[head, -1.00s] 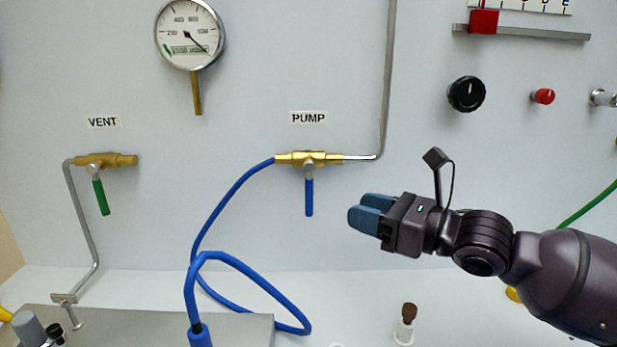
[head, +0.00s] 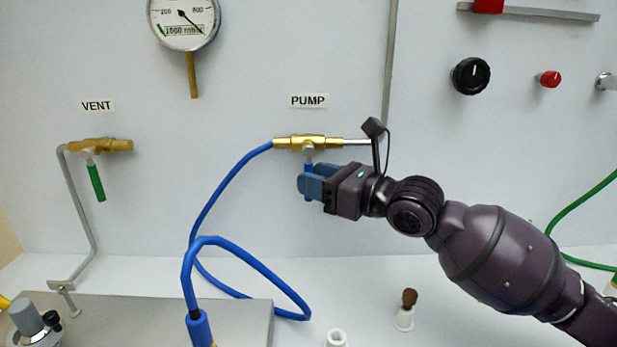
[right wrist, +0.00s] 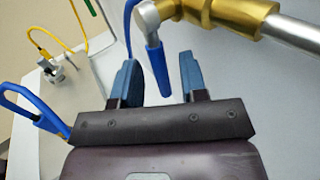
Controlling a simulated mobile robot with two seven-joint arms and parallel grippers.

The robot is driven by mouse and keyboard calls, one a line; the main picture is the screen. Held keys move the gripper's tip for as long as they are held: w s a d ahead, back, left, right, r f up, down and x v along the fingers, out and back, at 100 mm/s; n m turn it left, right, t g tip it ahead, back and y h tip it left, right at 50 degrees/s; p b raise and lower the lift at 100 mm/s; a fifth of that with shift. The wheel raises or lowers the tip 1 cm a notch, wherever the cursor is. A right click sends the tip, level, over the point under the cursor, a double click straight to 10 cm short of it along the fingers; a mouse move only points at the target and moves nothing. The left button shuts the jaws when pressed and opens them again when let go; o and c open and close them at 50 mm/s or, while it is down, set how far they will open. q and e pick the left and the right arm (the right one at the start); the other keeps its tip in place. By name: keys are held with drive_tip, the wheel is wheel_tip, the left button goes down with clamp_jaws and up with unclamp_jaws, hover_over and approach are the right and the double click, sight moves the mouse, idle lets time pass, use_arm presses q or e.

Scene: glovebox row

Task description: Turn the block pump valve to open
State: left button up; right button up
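The brass pump valve (head: 307,143) is on the wall under the PUMP label (head: 308,101). Its blue lever hangs straight down, at right angles to the pipe, and in the head view it is mostly hidden by my right gripper (head: 312,184). In the right wrist view the blue lever (right wrist: 158,70) hangs between the two blue fingers of the open right gripper (right wrist: 158,82), with a gap on each side. The brass body also shows there at the top (right wrist: 225,14). My left gripper is not in view.
The vent valve (head: 100,145) with a green lever is to the left. A gauge (head: 184,20) is above. A blue hose (head: 222,190) loops from the pump valve down to the bench. A small brown-topped bottle (head: 405,310) stands below my right arm.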

drive_tip(key=shift+x, duration=0.85)
drive_tip(key=shift+c, duration=0.2)
clamp_jaws()
